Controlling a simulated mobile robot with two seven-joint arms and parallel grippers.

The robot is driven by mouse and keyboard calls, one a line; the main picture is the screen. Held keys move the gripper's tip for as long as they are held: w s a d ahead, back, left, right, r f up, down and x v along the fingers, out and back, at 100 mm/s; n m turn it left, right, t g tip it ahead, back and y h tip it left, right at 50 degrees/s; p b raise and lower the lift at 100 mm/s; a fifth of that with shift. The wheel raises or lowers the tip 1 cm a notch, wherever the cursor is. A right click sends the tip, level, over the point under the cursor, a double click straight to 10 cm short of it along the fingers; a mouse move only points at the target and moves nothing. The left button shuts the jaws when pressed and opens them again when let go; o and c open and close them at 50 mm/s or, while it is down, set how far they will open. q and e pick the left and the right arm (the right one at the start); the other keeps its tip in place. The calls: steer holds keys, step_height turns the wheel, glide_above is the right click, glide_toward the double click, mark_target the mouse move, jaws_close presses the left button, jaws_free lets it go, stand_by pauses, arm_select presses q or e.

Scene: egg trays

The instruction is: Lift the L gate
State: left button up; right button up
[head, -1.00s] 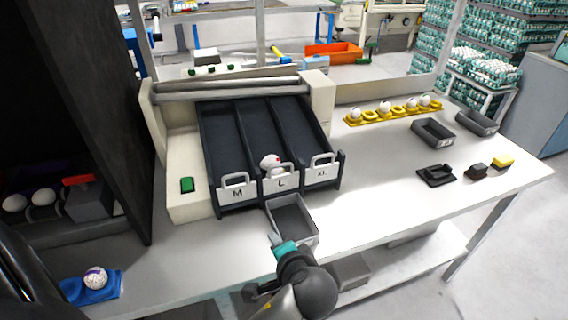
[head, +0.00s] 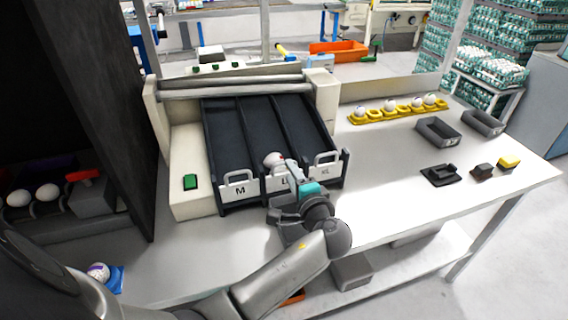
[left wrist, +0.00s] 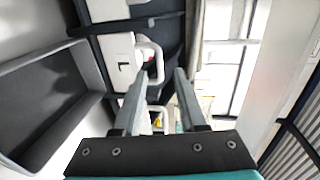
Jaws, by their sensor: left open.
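The sorter has three dark sloping lanes with white gates marked M (head: 240,190), L (head: 278,184) and XL (head: 325,171). The L gate is down at the foot of the middle lane, partly hidden by my gripper. An egg with a red mark (head: 272,160) rests behind it. My left gripper (head: 296,174) is open at the L gate, its fingers pointing toward the handle. In the left wrist view a white gate handle (left wrist: 158,58) shows just beyond and between the fingertips (left wrist: 156,80); I cannot tell if they touch. My right gripper is out of view.
A grey tray (left wrist: 52,95) sits in front of the middle lane, mostly covered by my arm in the head view. A yellow egg holder (head: 375,118) and dark trays (head: 436,131) stand to the right.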

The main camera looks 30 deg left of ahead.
mark_target(284, 175)
arm_select(q)
steer(key=x, duration=0.6)
steer(key=shift+w+a+f, duration=0.1)
jaws_close()
stand_by(1.3)
